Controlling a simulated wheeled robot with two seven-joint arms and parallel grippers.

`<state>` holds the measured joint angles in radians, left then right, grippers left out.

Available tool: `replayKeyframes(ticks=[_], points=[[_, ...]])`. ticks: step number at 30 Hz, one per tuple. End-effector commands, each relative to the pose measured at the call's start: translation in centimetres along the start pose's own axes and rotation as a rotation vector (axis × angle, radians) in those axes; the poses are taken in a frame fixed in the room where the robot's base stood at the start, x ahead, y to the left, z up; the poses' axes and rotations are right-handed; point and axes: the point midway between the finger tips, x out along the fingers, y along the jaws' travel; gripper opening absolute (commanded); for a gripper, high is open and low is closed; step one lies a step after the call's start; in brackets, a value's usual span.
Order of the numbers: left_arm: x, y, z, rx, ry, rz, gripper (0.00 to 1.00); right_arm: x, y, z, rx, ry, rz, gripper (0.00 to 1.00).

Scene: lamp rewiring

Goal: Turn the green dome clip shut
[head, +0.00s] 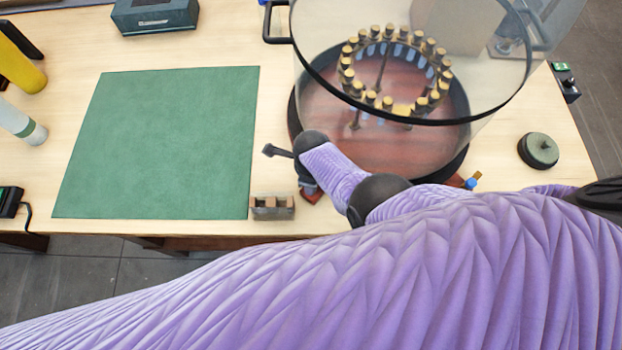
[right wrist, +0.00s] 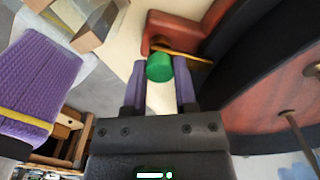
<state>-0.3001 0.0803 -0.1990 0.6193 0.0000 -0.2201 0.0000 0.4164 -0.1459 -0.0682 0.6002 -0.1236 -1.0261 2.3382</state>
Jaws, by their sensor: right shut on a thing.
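The green dome clip (right wrist: 159,67) shows in the right wrist view as a small bright green knob beside a red-brown bracket (right wrist: 160,32). My right gripper (right wrist: 160,75) is shut on it, with one finger on each side. In the head view my right gripper (head: 309,184) points down at the near left edge of the round lamp base (head: 385,155), and the green clip is hidden there. The clear dome (head: 320,55) with its black rim stands over the base and a ring of brass posts (head: 348,75). My left gripper is not in view.
A blue clip (head: 471,183) is at the base's near right. A dark green round lid (head: 538,150) lies to the right. The green mat (head: 160,140) is empty.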

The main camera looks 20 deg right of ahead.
Motion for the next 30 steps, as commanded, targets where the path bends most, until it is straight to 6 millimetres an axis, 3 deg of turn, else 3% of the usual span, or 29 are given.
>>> replayKeyframes(ticks=[16,17,21,30], points=[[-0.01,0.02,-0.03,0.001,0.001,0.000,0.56,0.03,0.01,-0.12,0.020,0.003,0.001,0.00],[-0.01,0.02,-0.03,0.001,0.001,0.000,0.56,0.03,0.01,-0.12,0.020,0.003,0.001,0.41],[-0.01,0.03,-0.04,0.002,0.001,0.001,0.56,0.02,0.00,-0.08,0.019,0.002,0.001,0.71],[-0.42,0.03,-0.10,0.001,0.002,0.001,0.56,-0.46,-0.01,-0.02,0.019,0.000,0.000,0.71]])
